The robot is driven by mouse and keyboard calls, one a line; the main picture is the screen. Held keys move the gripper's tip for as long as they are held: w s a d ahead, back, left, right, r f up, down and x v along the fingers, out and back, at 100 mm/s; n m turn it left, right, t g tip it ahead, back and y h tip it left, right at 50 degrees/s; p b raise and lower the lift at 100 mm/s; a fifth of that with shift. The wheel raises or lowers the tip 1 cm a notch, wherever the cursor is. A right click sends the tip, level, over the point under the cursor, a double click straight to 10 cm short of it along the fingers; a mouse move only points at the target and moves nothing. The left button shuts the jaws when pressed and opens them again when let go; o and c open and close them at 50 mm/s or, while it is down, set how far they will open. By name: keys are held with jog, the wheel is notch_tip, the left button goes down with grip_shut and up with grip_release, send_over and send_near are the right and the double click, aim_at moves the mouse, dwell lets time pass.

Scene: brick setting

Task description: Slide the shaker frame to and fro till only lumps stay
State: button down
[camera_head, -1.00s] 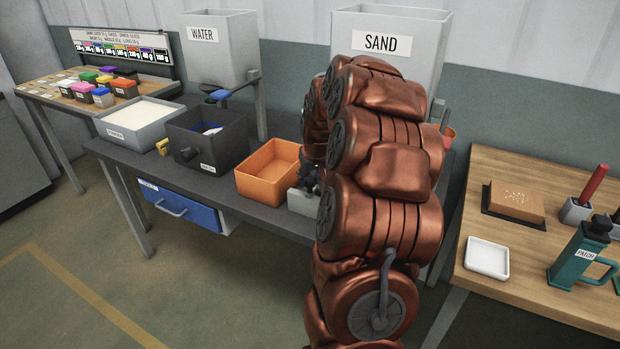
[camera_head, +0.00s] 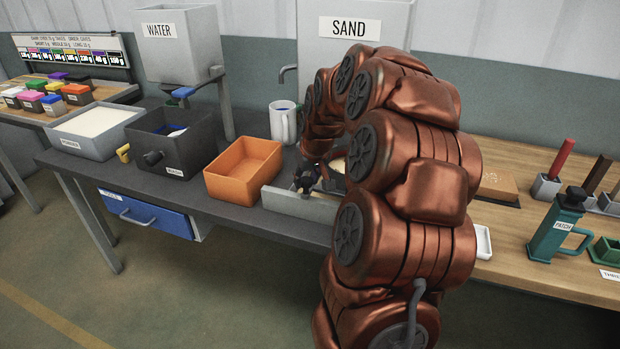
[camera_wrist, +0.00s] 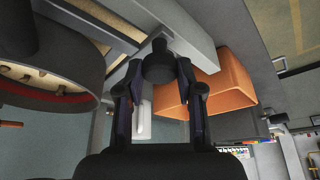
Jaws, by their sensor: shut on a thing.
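The shaker frame (camera_head: 300,207) is a low grey frame on the dark bench, right of the orange bin. My gripper (camera_head: 307,178) is at the frame's near side, with my arm arching over from the right. In the wrist view my gripper (camera_wrist: 158,75) has its two fingers on either side of a dark round knob (camera_wrist: 158,60) and is shut on it. A round dark sieve (camera_wrist: 45,75) with a red band and a pale inside with dark spots shows at left there. My arm hides most of the sieve and the frame's right part in the head view.
The orange bin (camera_head: 245,172) stands close left of the frame, with a dark grey tub (camera_head: 205,150) and a pale powder tray (camera_head: 75,148) beyond. A white mug (camera_head: 283,125) stands behind. The sand hopper (camera_head: 350,60) rises behind my arm. A wooden table (camera_head: 540,265) lies right.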

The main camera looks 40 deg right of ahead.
jog(key=c, duration=0.8)
grip_release()
jog(key=shift+o, duration=0.2)
jog(key=shift+r, duration=0.1)
jog(key=v, duration=1.2)
jog(key=shift+s+a, duration=0.1)
